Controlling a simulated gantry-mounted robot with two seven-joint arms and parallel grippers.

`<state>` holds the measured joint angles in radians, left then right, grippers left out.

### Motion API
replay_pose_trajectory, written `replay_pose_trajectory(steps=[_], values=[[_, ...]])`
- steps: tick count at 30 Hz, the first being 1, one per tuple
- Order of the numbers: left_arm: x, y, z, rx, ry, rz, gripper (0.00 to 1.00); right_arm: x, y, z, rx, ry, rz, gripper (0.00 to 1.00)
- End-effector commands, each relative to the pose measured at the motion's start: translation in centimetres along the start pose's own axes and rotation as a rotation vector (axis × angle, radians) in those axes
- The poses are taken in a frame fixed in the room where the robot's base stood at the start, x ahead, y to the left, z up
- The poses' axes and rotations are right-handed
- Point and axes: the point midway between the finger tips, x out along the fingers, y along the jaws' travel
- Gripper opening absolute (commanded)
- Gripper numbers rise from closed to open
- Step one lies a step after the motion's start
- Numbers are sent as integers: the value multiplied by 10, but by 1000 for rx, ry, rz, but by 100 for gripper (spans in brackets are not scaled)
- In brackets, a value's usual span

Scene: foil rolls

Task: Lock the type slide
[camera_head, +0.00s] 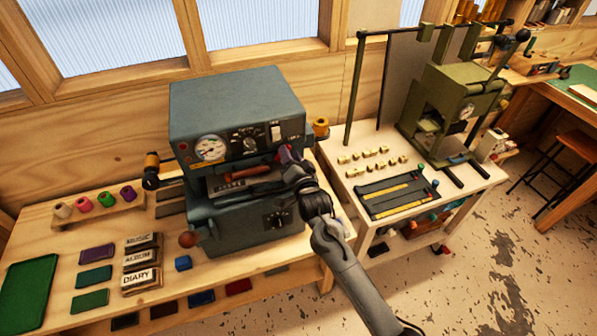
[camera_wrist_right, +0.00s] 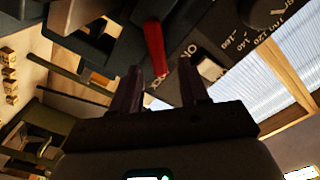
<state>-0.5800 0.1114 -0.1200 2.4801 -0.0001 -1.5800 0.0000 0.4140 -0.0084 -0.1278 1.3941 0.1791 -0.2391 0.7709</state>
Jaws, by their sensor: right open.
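The blue-grey foil press (camera_head: 240,100) stands on the left wooden bench. My left gripper is not seen.
Foil rolls on a rack (camera_head: 100,203) and labelled blocks (camera_head: 140,260) lie left of the press. A round knob (camera_head: 188,240) sticks out at its lower left. An olive press (camera_head: 450,105) and brass type (camera_head: 372,157) are on the right bench.

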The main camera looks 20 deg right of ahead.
Motion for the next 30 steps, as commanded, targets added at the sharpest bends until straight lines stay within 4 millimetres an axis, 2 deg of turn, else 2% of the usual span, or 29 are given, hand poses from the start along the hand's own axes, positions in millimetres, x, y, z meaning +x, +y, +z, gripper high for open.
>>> replay_pose_trajectory(steps=[9, 15, 21, 30], values=[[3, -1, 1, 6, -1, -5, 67, -52, 1, 1, 2, -1, 0, 45], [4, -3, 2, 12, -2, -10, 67, -77, 1, 1, 0, -1, 1, 45], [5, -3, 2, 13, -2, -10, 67, -88, 0, 0, 1, 1, 0, 45], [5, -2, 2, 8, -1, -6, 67, -88, 0, 0, 0, 1, 0, 45]])
